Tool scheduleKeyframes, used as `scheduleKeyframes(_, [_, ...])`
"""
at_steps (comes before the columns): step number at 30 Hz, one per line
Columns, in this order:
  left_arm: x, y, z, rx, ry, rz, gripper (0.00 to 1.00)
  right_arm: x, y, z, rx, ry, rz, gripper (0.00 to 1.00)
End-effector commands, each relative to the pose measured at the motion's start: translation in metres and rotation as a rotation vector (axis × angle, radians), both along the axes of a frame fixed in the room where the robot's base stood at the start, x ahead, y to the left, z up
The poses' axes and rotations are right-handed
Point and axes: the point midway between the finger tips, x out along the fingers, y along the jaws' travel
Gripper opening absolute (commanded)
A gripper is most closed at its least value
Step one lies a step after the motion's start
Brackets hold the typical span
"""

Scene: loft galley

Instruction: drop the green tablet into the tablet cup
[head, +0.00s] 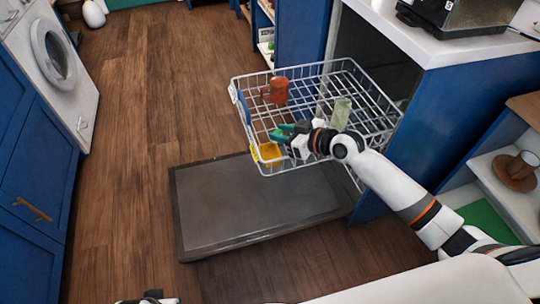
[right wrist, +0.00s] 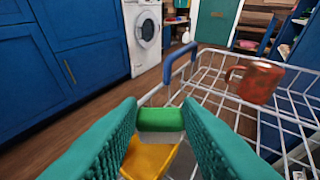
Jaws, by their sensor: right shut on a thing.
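My right gripper (head: 286,133) is over the near left corner of the pulled-out dishwasher rack. In the right wrist view its two teal fingers (right wrist: 162,135) are shut on the green tablet (right wrist: 160,119), which has a green top and a pale lower layer. The yellow tablet cup (head: 268,152) is at the rack's near left corner. The tablet appears above the cup; I cannot tell the exact gap.
The white wire rack (head: 335,66) holds a rust-red mug (head: 276,90) and a pale green glass (head: 341,113). The open dishwasher door (head: 250,205) lies low below it. A counter (head: 425,45) and open shelves (head: 500,185) stand at right. The wooden floor (head: 130,120) at left is clear.

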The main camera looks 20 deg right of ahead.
Motion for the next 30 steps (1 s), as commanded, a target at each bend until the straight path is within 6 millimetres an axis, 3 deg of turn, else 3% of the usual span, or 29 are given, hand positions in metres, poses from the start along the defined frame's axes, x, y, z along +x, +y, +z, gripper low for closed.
scheduleKeyframes(6, [0.000,0.000,0.001,0.000,0.000,0.000,0.49,0.000,0.000,0.000,0.000,0.000,0.000,0.10])
scheduleKeyframes(7, [0.000,0.000,0.001,0.000,0.000,0.000,0.49,0.000,0.000,0.000,0.000,0.000,0.000,0.35])
scheduleKeyframes(11, [0.000,0.000,0.000,0.000,0.000,0.000,0.49,0.000,0.000,0.000,0.000,0.000,0.000,0.56])
scheduleKeyframes(23, [0.000,0.000,0.001,-0.001,-0.003,0.000,0.49,-0.006,-0.005,0.003,-0.003,-0.001,-0.001,0.57])
scheduleKeyframes(30, [-0.001,0.000,-0.023,0.001,0.013,-0.002,0.49,-0.040,-0.031,0.020,-0.007,0.002,0.000,0.57])
